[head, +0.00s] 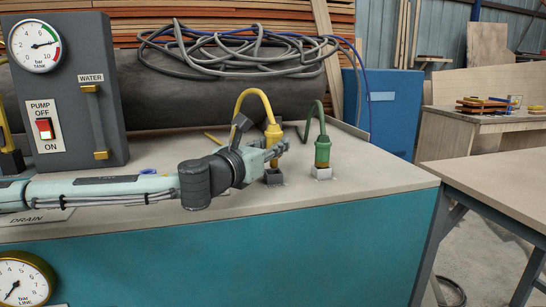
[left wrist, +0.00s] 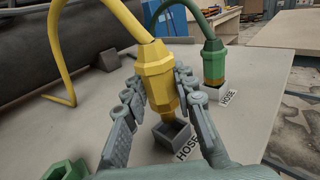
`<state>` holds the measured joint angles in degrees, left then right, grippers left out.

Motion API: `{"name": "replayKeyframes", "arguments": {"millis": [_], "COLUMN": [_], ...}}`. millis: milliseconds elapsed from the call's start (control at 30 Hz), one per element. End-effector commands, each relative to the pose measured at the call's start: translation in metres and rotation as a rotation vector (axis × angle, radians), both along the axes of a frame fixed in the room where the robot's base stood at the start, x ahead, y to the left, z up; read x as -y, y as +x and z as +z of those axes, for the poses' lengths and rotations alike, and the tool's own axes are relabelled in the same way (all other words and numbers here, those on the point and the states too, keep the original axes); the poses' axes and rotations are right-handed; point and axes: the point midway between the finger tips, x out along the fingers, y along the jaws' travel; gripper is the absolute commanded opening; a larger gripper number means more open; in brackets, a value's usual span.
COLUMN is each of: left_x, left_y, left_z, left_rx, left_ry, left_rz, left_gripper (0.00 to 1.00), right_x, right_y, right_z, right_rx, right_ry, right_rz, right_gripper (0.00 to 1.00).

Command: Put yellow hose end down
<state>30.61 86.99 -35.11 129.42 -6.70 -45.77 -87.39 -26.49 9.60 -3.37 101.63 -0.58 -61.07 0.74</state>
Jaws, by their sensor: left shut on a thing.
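The yellow hose end (head: 273,134) is upright, with its yellow hose arching up and back to the left. My left gripper (head: 277,151) is shut on it, with one finger on each side, as the left wrist view (left wrist: 160,92) shows. A dark square holder (head: 273,177) sits directly below the hose end; it also shows in the left wrist view (left wrist: 172,136), beside a HOSE label. The lower tip is at the holder's opening; I cannot tell how deep it sits. My right gripper is not in view.
A green hose end (head: 322,151) stands upright in a similar holder (head: 321,173) to the right. A grey pump panel (head: 65,90) with a gauge and switch stands at the left. Coiled hoses (head: 235,50) lie behind on a dark cylinder. The teal bench's front right top is clear.

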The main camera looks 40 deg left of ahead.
Motion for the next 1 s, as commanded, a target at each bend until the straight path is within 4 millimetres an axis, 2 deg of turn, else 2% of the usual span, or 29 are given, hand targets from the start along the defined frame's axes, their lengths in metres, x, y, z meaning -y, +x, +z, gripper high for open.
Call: {"name": "replayKeyframes", "arguments": {"millis": [33, 167, 600, 633, 700, 800, 1000], "left_x": [0.000, 0.000, 0.000, 0.000, 0.000, 0.000, 0.000], "left_y": [0.000, 0.000, 0.000, 0.000, 0.000, 0.000, 0.000], "left_z": [-0.013, -0.028, -0.033, -0.032, -0.032, -0.032, -0.032], "left_rx": [-0.005, -0.002, 0.000, -0.001, -0.002, -0.002, -0.001], "left_ry": [0.002, 0.001, 0.000, 0.000, 0.000, 0.000, 0.000], "left_rz": [0.000, 0.000, 0.000, 0.000, 0.000, 0.000, 0.000], "left_gripper": [0.00, 0.00, 0.00, 0.29, 0.37, 0.47, 0.47], "right_x": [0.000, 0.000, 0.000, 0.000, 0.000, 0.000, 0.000], "right_y": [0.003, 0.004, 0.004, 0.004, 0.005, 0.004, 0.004], "right_z": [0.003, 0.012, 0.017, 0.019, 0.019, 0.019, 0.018], "right_rx": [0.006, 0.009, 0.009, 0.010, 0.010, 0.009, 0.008], "right_ry": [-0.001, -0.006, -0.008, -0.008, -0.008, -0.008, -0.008], "right_rz": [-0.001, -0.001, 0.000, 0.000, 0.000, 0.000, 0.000], "right_gripper": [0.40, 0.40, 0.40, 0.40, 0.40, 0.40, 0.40]}}
